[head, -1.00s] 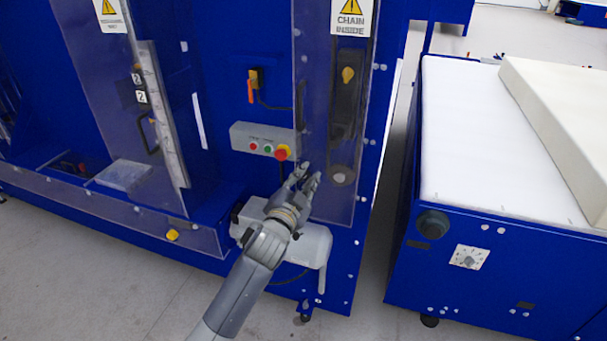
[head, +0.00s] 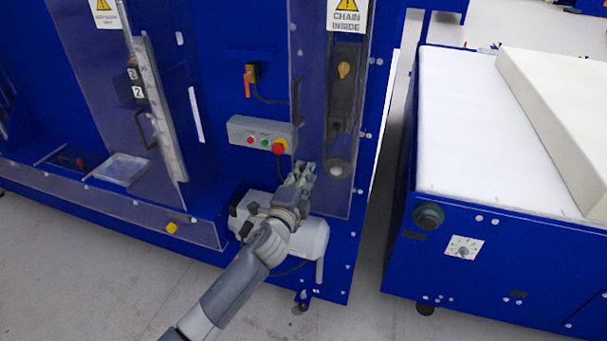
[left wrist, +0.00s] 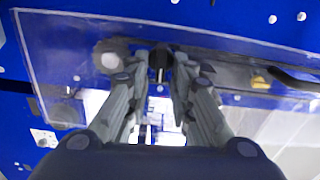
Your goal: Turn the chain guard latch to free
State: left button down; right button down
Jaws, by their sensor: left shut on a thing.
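The chain guard (head: 315,120) is a tall clear panel on the blue machine, under a "CHAIN INSIDE" sign. My left gripper (head: 305,169) is at its lower left edge. In the left wrist view, my left gripper (left wrist: 161,68) has its fingers close on both sides of a small black knob, the latch (left wrist: 160,60), and is shut on it. The latch is hidden behind the fingers in the head view, and its turn angle cannot be told. A round sprocket (head: 337,168) shows behind the panel, right of the fingertips. My right gripper is not in view.
A grey button box (head: 262,133) with a red stop knob sits just above and left of my gripper. A grey motor housing (head: 312,238) lies below it. A dark handle (head: 297,97) is higher on the guard edge. A foam table (head: 465,130) stands at right across a narrow gap.

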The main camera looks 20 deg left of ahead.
pick_arm(q)
jog(key=shift+f+m, duration=0.1)
jog(key=shift+m, duration=0.4)
jog(key=c, duration=1.7)
grip_release()
jog(key=s, duration=1.2)
jog(key=shift+a, duration=0.2)
